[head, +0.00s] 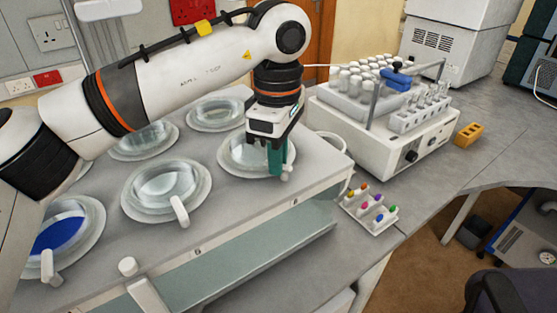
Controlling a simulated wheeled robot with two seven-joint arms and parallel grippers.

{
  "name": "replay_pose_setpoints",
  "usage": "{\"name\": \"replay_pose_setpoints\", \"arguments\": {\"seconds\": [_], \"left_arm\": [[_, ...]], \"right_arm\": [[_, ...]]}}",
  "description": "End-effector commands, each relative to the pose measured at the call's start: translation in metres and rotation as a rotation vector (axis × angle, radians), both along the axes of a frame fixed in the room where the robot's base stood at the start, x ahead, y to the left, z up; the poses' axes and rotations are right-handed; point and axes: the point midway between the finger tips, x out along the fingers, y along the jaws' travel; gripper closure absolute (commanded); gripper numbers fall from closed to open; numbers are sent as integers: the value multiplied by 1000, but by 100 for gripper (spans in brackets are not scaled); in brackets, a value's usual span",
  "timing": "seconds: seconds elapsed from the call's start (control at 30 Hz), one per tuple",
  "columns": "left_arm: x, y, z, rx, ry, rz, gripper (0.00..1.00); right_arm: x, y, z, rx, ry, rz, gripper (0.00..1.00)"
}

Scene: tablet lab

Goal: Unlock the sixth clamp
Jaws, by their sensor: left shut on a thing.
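My left gripper (279,165), with green fingers, points down at the front right vessel (235,155) of the tablet tester. It is shut on the white clamp handle (287,174) at that vessel's front edge. Most of the handle is hidden by the fingers; only its end shows. The front middle vessel has a white clamp handle (180,211) hanging at its front. The front left vessel, with a blue inside, has another white clamp handle (47,266). Whether each clamp is locked I cannot tell. My right gripper is out of view.
Back vessels (215,114) sit behind, partly covered by my left arm. A white machine with vials (375,145) stands right of the tester. A small rack of coloured caps (370,211) lies on the bench in front. An orange block (469,135) is farther right.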

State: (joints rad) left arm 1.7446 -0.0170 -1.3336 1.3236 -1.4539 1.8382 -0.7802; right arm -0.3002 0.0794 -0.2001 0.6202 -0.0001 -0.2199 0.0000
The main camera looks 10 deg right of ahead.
Motion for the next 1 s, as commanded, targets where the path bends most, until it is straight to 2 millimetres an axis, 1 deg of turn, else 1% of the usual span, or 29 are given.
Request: {"name": "replay_pose_setpoints", "arguments": {"seconds": [0.03, 0.6, 0.8, 1.0], "left_arm": [[0, 0, -1, -2, -3, 46, 100], [-5, 2, 0, -2, -4, 585, 100], [-7, 2, 0, -3, -4, 751, 100], [-8, 2, 1, -2, -4, 877, 100]], "right_arm": [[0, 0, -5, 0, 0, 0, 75], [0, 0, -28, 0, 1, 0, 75], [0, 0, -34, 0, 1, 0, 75], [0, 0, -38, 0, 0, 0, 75]]}}
